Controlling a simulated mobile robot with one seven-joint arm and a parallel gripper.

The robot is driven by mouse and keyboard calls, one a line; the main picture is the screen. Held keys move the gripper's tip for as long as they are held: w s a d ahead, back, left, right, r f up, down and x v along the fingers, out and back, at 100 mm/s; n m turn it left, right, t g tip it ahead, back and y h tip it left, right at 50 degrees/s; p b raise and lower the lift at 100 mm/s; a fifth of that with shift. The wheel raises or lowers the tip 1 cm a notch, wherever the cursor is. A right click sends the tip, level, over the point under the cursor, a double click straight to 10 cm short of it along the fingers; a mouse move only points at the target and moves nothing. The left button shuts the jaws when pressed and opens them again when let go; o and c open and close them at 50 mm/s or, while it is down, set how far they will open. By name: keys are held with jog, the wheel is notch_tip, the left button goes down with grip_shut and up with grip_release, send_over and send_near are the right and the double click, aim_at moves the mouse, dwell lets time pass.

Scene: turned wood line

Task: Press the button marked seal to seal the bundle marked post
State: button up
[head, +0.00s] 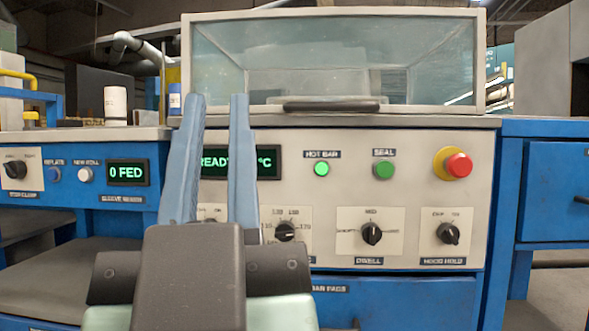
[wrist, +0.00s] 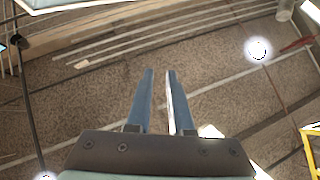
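The green button marked SEAL (head: 383,169) is on the light front panel of the sealing machine (head: 480,200) in the head view, right of the lit HOT BAR lamp (head: 321,169). My gripper (head: 218,98) is raised in front of the panel, left of the button and apart from it. Its two blue fingers stand apart with nothing between them. The clear-walled chamber (head: 320,60) sits on top with a dark handle (head: 332,105). I see no bundle marked post.
A red stop knob (head: 458,165) is right of the SEAL button. Dials line the panel below, including one marked DWELL (head: 372,233). My fingers partly hide a green display (head: 268,162) that reads READY. A "0 FED" display (head: 128,172) is at left.

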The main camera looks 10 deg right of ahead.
grip_shut()
dwell(1.3)
